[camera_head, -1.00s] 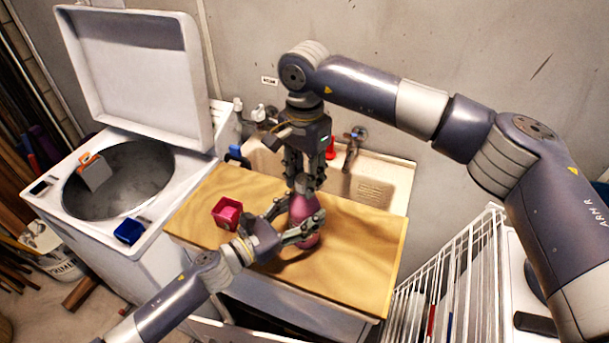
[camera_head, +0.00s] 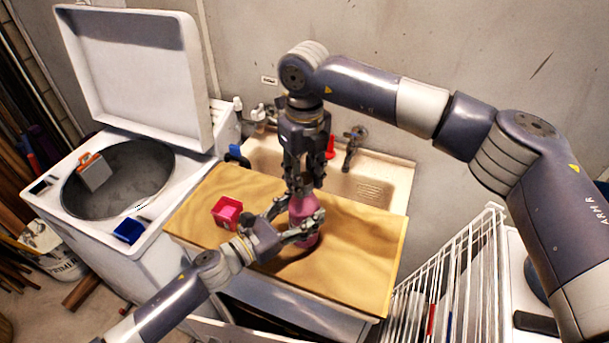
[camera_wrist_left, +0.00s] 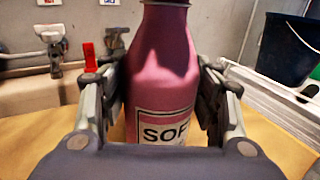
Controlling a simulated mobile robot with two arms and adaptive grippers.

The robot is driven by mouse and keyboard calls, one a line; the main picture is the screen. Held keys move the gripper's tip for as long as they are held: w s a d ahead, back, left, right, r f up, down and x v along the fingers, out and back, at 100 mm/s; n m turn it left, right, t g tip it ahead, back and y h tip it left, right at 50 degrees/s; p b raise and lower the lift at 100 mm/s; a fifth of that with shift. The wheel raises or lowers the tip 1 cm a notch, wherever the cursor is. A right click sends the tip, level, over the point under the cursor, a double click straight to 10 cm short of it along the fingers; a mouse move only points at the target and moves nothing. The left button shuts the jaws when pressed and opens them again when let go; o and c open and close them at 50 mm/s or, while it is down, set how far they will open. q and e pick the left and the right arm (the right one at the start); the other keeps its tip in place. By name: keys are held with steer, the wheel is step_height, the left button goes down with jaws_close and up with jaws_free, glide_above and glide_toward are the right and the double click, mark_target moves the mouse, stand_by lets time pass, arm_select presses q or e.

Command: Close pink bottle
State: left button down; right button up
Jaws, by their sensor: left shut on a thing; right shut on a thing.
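The pink bottle (camera_head: 302,208) stands upright on the wooden board (camera_head: 360,240). It also shows in the left wrist view (camera_wrist_left: 163,65), with a label reading "SOF" and a dark band around the neck at the top edge. My left gripper (camera_head: 303,226) is shut around the bottle's body from the front left, one finger on each side. My right gripper (camera_head: 300,186) points straight down over the bottle and is shut at its top. The fingers hide what they hold there, probably the cap; I cannot see how it sits on the neck.
Behind the board is a sink (camera_head: 390,178) with a tap (camera_head: 354,143). An open washer (camera_head: 60,210) stands at the left, a white rack (camera_head: 450,270) at the right. The board's right side is clear.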

steer(key=m, duration=1.1)
steer(key=shift+w, duration=0.1)
steer(key=m, duration=0.4)
steer(key=o, duration=1.2)
steer(key=shift+c, duration=0.2)
steer(key=shift+r, duration=2.2)
steer(key=shift+c, duration=0.3)
